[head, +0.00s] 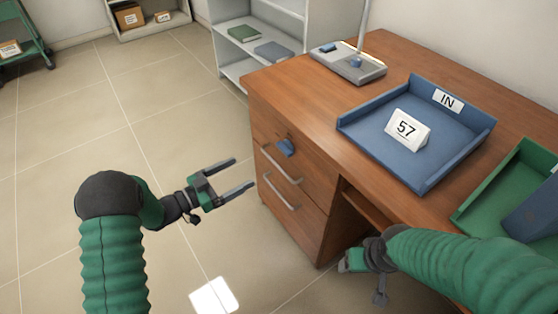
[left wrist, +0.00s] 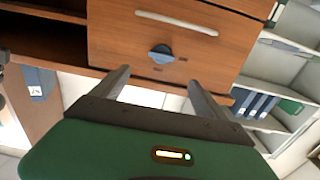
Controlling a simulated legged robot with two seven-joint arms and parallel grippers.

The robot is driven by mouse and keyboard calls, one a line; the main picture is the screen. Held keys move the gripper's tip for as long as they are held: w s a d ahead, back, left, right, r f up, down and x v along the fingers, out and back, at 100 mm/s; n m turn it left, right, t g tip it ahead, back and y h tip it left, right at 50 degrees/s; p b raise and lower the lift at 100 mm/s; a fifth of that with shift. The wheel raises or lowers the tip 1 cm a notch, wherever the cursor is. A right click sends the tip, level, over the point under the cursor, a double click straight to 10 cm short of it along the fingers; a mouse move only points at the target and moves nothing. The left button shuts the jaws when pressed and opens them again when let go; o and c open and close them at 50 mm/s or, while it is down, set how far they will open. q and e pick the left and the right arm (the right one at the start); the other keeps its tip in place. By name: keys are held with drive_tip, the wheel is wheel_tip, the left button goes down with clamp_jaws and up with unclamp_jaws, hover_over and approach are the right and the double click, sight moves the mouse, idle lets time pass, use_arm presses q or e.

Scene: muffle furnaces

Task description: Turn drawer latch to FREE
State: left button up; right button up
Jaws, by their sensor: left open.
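The drawer latch is a blue knob (head: 285,147) on the upper drawer front of the wooden desk, above a pale bar handle (head: 281,165). The left wrist view shows the knob (left wrist: 161,54) face on, with small dark marks beside it that I cannot read. My left gripper (head: 244,174) is open and empty, its fingers pointing toward the drawers with a gap between. In the left wrist view its fingers (left wrist: 157,82) straddle the knob's sideways position, with the knob beyond the tips. My right gripper (head: 355,261) is low by the desk, its jaws unclear.
On the wooden desk (head: 310,92) are a blue IN tray (head: 372,150) with a 57 card (head: 407,129), a green tray (head: 487,196) and a grey lamp base (head: 345,65). A lower drawer handle (head: 281,193) sticks out. Grey shelves (head: 285,22) stand behind.

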sight(281, 150)
use_arm(q)
drive_tip(key=b+x, duration=0.2)
drive_tip(key=x, duration=0.5)
drive_tip(key=b+x, duration=0.3)
drive_tip(key=x, duration=0.4)
drive_tip(key=shift+a+f, duration=0.1)
drive_tip(key=shift+f, duration=0.15)
drive_tip(key=shift+w+d, duration=0.25)
drive_tip(key=shift+w, duration=0.05)
drive_tip(key=shift+w+d+r, duration=0.1)
drive_tip(key=shift+w+r, duration=0.05)
drive_tip(key=shift+c, duration=0.4)
drive_tip(key=c, duration=1.3)
